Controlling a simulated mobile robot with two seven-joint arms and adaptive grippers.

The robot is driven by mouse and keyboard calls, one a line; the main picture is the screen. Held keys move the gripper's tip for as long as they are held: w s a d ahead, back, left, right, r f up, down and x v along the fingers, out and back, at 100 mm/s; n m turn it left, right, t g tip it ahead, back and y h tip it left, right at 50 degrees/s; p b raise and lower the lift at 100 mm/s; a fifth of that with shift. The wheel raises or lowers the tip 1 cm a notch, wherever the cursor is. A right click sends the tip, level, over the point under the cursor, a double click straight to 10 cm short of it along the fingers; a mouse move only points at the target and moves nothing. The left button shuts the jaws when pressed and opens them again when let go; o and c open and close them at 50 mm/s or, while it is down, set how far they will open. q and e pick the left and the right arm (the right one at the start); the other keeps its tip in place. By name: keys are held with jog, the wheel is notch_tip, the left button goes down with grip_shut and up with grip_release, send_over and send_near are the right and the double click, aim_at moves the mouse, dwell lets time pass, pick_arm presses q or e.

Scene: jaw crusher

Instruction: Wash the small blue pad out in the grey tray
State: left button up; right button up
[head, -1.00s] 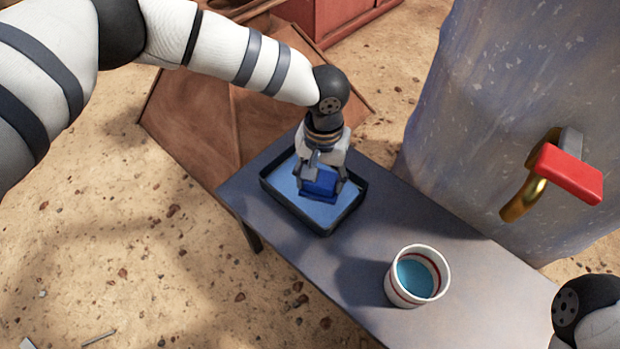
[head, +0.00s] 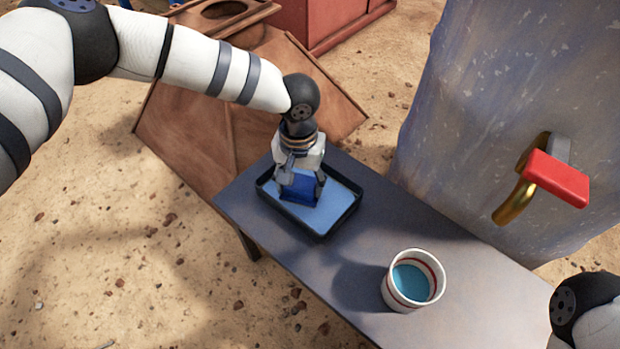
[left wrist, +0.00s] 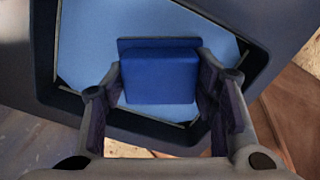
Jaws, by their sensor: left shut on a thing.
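The small blue pad (head: 299,191) is a dark blue block, held over the grey tray (head: 323,232). The tray has a dark rim and light blue liquid inside. My left gripper (head: 300,188) points down into the tray area and is shut on the pad. In the left wrist view the pad (left wrist: 160,75) sits between the two fingers (left wrist: 160,95), with the tray's light blue surface behind it. I cannot tell whether the pad's underside touches the liquid. My right gripper is out of view; only part of my right arm shows at the lower right.
A white cup with red bands (head: 412,281) holds blue liquid on the grey bench (head: 350,262), right of the tray. A brown wooden panel (head: 205,105) lies behind the tray.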

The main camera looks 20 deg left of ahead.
pick_arm(q)
jog(key=shift+d+b, duration=0.4)
jog(key=shift+d, duration=0.45)
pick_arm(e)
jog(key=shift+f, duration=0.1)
pick_arm(q)
jog(key=shift+r, duration=0.1)
jog(key=shift+r+p, duration=1.55)
jog(key=shift+r, duration=1.1)
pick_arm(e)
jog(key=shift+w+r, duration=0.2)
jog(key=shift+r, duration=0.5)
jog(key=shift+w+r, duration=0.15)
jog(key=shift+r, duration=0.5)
pick_arm(q)
jog(key=shift+r, duration=0.1)
notch_tip(320, 180, up, 5)
jog(key=p, duration=0.3)
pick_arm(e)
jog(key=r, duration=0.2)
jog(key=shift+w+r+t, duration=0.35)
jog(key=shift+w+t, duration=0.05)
